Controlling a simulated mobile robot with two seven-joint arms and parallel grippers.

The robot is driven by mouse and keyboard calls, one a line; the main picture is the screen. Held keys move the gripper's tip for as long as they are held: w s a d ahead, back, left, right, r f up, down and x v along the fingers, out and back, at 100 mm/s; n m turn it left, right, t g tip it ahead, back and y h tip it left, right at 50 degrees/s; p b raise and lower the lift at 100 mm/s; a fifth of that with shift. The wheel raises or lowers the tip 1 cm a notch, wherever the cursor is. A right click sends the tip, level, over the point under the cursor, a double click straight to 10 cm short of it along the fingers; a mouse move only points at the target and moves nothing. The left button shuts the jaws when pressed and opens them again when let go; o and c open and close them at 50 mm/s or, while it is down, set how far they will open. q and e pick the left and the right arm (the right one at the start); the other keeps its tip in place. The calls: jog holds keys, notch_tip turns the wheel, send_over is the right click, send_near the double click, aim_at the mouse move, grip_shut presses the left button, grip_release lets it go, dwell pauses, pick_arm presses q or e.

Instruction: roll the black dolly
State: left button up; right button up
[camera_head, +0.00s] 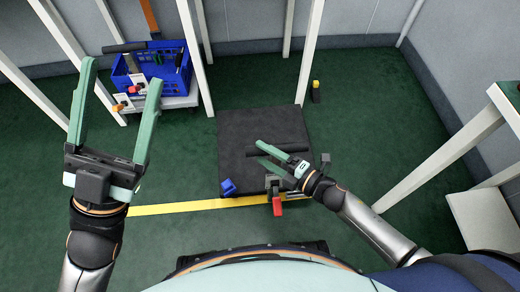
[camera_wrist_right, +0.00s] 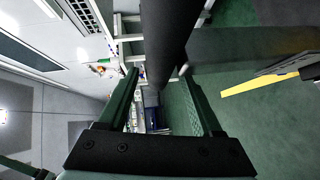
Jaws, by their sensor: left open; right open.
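The black dolly (camera_head: 240,130) is a flat dark platform on the green floor at the middle of the head view. A black bar (camera_head: 290,151), seemingly its handle, crosses above it. My right gripper (camera_head: 262,153) is open at this bar. In the right wrist view the dark bar (camera_wrist_right: 165,40) runs between the two open fingers; I cannot tell whether they touch it. A blue part (camera_head: 228,187) and a red part (camera_head: 277,205) show at the dolly's near edge. My left gripper (camera_head: 119,78) is open and empty at the left, away from the dolly.
A blue crate (camera_head: 140,84) on a white-edged base stands at the back left among white posts. A yellow floor line (camera_head: 180,207) runs by the dolly's near edge. A small yellow and black object (camera_head: 316,92) stands behind right. White table legs (camera_head: 440,160) are at the right.

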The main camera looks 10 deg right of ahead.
jog(key=p+v, duration=0.1)
jog(key=v, duration=0.9)
jog(key=shift+s+p, duration=0.15)
jog(key=shift+p, duration=0.25)
jog(key=shift+d, duration=0.1)
